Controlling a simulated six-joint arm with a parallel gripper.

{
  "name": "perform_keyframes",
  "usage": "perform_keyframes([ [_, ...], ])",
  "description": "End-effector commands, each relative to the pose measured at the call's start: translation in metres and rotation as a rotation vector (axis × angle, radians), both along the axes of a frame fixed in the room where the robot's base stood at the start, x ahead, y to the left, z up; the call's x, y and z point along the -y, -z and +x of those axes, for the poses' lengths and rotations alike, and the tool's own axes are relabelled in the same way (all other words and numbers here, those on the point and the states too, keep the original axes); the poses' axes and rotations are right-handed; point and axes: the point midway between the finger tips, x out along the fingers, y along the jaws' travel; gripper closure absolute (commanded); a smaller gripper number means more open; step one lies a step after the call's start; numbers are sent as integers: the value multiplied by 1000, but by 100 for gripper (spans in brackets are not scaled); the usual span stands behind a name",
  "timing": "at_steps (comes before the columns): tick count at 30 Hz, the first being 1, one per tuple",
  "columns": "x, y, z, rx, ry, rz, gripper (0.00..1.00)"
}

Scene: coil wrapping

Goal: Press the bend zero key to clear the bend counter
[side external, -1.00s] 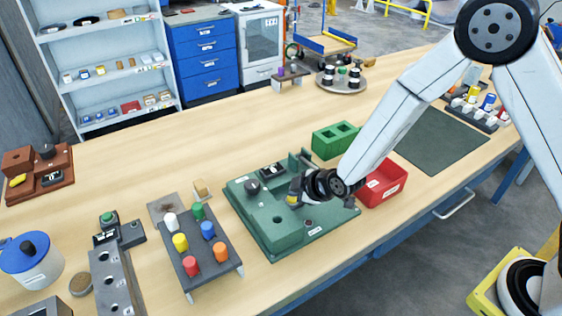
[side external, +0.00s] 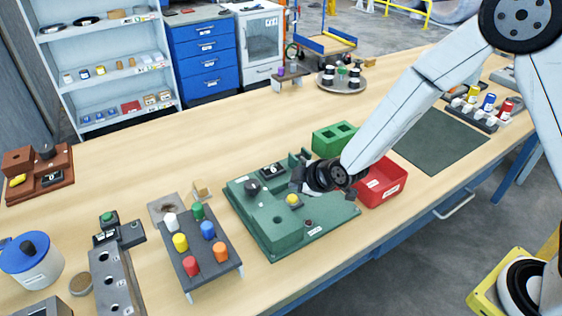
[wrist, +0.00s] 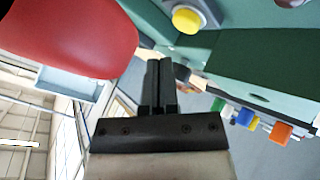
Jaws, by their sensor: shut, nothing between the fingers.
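The green wrapping fixture (side external: 277,240) lies flat on the bench. A round yellow button (side external: 293,199) on a small grey base stands on it; its label is too small to read, so I cannot tell for sure that it is the bend zero key. The yellow button (wrist: 186,19) also shows at the top of the wrist view, beyond my fingertips. A small dark display box (side external: 272,169) sits at the fixture's back edge. My gripper (wrist: 160,64) is shut and empty. In the side view it is just behind and right of the yellow button, apart from it.
A peg rack (side external: 206,270) with several coloured pegs is at left. A black knob (side external: 252,187) rises from the fixture.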

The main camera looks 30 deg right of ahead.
Motion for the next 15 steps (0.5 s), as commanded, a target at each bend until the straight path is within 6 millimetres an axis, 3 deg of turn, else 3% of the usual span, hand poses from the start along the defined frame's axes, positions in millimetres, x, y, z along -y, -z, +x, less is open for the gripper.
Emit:
perform_keyframes([
  [15, 0, -33, 0, 0, -2, 0, 100],
])
